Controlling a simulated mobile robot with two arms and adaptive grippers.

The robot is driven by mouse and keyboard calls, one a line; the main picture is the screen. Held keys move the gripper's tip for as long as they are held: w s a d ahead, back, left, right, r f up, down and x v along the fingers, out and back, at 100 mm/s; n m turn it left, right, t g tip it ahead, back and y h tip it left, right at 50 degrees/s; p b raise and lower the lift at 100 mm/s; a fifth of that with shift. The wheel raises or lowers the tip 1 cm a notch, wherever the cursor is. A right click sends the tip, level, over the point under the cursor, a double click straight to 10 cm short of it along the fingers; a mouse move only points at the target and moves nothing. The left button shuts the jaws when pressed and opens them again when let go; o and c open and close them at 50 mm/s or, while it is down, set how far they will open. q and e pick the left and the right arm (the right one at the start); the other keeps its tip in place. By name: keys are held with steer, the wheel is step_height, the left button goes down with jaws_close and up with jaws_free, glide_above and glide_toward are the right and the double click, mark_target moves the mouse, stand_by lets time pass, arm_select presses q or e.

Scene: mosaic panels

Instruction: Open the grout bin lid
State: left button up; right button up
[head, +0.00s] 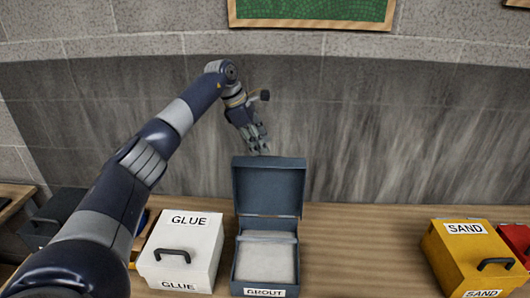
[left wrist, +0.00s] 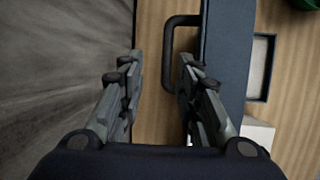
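The grout bin (head: 265,288) is a dark blue-grey box labelled GROUT on the wooden table. Its lid (head: 268,188) stands upright at the back, and a pale grey block of contents shows inside. My left gripper (head: 258,147) is just above and behind the lid's top edge. In the left wrist view my left gripper (left wrist: 160,65) has its fingers apart, with nothing clearly held. The dark lid handle (left wrist: 170,50) is near the right finger; whether they touch I cannot tell. The lid (left wrist: 228,55) is seen edge-on to the right. My right gripper is out of view.
A white GLUE bin (head: 183,245) stands close on the left, under my left arm. A yellow SAND bin (head: 463,258) and a red box (head: 503,247) are at the right. The table (head: 365,250) between grout and sand is clear. A grey wall (head: 400,130) rises behind.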

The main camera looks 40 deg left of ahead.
arm_select(q)
steer(key=v, duration=0.6)
steer(key=shift+f, duration=0.1)
stand_by(0.4)
